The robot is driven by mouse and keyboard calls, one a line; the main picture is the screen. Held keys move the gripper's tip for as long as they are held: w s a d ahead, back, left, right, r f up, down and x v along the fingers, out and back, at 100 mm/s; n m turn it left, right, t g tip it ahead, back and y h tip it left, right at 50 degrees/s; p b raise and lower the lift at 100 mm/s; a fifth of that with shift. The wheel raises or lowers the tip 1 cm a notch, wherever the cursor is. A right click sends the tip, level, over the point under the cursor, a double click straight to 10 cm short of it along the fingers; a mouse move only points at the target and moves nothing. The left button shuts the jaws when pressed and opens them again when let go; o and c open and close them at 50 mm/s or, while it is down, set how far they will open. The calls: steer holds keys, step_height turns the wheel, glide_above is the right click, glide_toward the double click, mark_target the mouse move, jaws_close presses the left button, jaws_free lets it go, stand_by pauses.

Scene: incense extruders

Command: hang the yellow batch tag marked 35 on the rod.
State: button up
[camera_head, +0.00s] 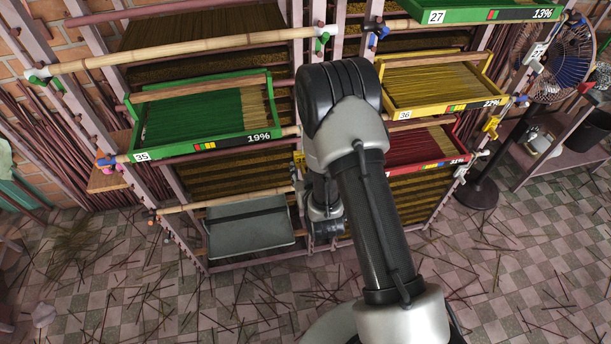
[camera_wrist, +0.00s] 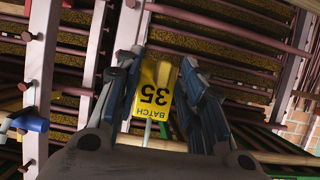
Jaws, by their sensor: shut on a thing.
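The yellow batch tag (camera_wrist: 152,92) reads BATCH 35, upside down, in the wrist view. It sits between the two fingers of my gripper (camera_wrist: 163,85), which is shut on it. A pale upright post stands close behind it. In the head view my arm hides most of the gripper, and I cannot make out the held tag there for certain. Several rods show: an upper bamboo rod (camera_head: 190,50) and a lower bamboo rod (camera_head: 225,199) cross the left bay. I cannot tell which one the task means.
A green tray (camera_head: 200,148) marked 35 and 19% is on the left of the rack. A grey tray (camera_head: 250,222) is below it. A yellow tray (camera_head: 445,108) marked 36 and a red tray (camera_head: 425,166) are right of my arm. A fan (camera_head: 555,60) stands far right.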

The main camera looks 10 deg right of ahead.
mark_target(302, 163)
steer(key=shift+w, duration=1.7)
steer(key=shift+f+b, duration=0.7)
steer(key=shift+f, duration=0.2)
steer(key=o, duration=1)
steer(key=shift+o, duration=0.7)
steer(key=shift+o, duration=1)
steer(key=shift+s, duration=0.1)
